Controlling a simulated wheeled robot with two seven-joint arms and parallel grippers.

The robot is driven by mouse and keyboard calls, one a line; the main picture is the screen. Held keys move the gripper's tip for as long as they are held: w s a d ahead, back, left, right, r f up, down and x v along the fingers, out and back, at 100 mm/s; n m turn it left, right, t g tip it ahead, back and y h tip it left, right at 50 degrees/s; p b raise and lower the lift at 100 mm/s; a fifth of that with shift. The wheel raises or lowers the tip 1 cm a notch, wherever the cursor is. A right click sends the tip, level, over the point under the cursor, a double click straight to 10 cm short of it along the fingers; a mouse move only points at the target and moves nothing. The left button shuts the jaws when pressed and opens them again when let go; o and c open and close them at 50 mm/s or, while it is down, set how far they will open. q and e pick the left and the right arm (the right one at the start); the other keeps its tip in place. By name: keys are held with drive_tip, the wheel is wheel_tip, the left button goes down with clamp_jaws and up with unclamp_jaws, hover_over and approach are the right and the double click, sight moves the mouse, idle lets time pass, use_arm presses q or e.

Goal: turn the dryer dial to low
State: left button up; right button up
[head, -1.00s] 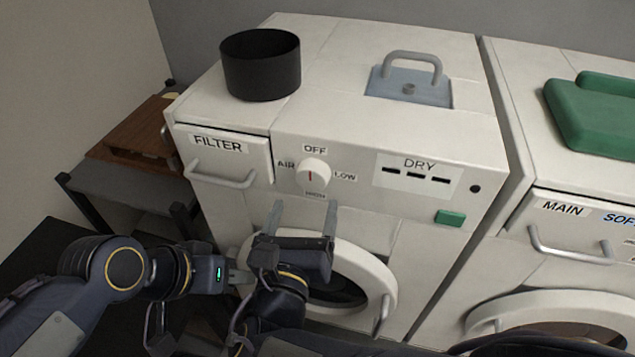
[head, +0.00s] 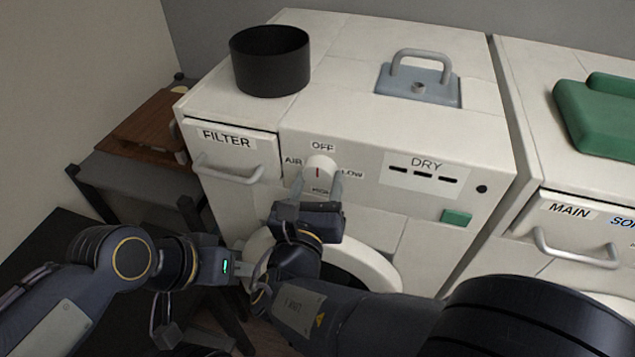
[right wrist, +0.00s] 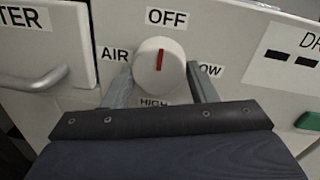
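The dryer dial (head: 320,168) is a round white knob on the dryer's front panel, with OFF above, AIR left, LOW right and HIGH below. It also shows in the right wrist view (right wrist: 159,62); its red mark points up at OFF. My right gripper (head: 318,187) is open just below the dial in the head view. In the right wrist view, its fingers (right wrist: 159,76) stand either side of the knob's lower part, with no clear grip on it. My left gripper (head: 250,271) is low at the left, its fingertips partly hidden behind my right wrist.
The filter drawer handle (head: 228,172) sticks out left of the dial. A DRY panel (head: 424,176) and a green button (head: 456,217) are to the right. A black cylinder (head: 270,62) stands on top. A second machine with a MAIN drawer (head: 572,232) is at the right.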

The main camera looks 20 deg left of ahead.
drive_tip(key=shift+c, duration=0.8)
drive_tip(key=shift+f+m+b, duration=0.15)
drive_tip(key=shift+m+b, duration=0.25)
drive_tip(key=shift+b, duration=0.25)
drive_tip(key=m+b, duration=0.5)
drive_tip(key=b, duration=0.2)
drive_tip(key=m+h+b, duration=0.1)
drive_tip(key=m+b, duration=0.4)
drive_tip(key=b, duration=0.2)
drive_tip(key=m+t+b, duration=0.1)
drive_tip(key=m+b, duration=0.4)
drive_tip(key=b, duration=0.2)
drive_tip(key=shift+a+f, duration=0.2)
drive_tip(key=shift+a, duration=0.15)
drive_tip(key=shift+r+m+h+b, duration=0.15)
drive_tip(key=shift+m+b, duration=0.6)
drive_tip(key=shift+m, duration=0.05)
drive_tip(key=shift+r+m+h+b, duration=0.15)
drive_tip(key=shift+m+b, duration=0.55)
drive_tip(key=shift+m, duration=0.1)
drive_tip(key=o, duration=1)
